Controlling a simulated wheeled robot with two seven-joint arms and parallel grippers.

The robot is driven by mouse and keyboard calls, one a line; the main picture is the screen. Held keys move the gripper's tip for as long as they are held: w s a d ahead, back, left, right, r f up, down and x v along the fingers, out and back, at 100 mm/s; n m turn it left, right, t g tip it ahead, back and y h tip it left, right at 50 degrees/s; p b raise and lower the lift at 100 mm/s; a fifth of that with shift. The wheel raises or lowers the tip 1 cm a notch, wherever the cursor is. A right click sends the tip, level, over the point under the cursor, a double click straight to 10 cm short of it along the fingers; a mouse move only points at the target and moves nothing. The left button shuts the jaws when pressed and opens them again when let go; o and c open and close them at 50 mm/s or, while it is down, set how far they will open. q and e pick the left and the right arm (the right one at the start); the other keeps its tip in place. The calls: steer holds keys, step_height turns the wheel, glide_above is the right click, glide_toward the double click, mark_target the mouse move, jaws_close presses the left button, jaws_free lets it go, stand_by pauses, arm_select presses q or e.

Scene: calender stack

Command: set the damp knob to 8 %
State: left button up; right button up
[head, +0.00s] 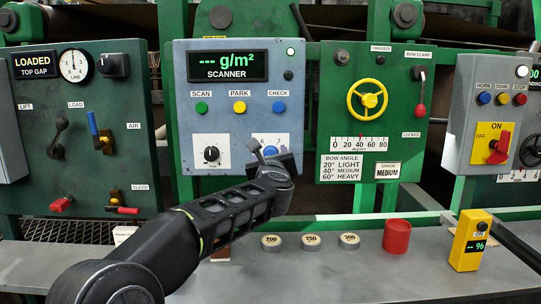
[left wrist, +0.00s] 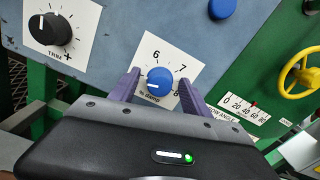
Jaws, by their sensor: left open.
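The damp knob (left wrist: 160,82) is a round blue knob on a white dial plate (left wrist: 178,50) in the left wrist view. The 6 and 7 show above it; a figure at its right is partly covered by a finger. Its white mark points left, toward the left finger. My left gripper (left wrist: 160,76) has its two purple fingers on either side of the knob, apart from each other; whether they touch it I cannot tell. In the head view the knob (head: 270,150) is partly hidden by my left gripper (head: 268,160). My right gripper is not in view.
The trim knob (left wrist: 50,33) is beside the dial plate. The scanner box (head: 226,100) has several coloured buttons above the knobs. A yellow handwheel (head: 368,99) is on the green panel. On the bench are weights (head: 311,242), a red cup (head: 397,237) and a yellow meter (head: 469,242) reading "-- %".

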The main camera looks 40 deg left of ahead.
arm_select(q)
steer(key=shift+c, duration=0.4)
jaws_close()
steer(key=shift+m, duration=0.4)
steer(key=n+p, duration=0.6)
steer(key=n, duration=0.4)
steer(key=n+p, duration=0.7)
steer(key=n, duration=0.3)
steer(key=n+p, duration=0.7)
steer(key=n, duration=0.3)
steer(key=shift+f+n, duration=0.4)
stand_by(0.8)
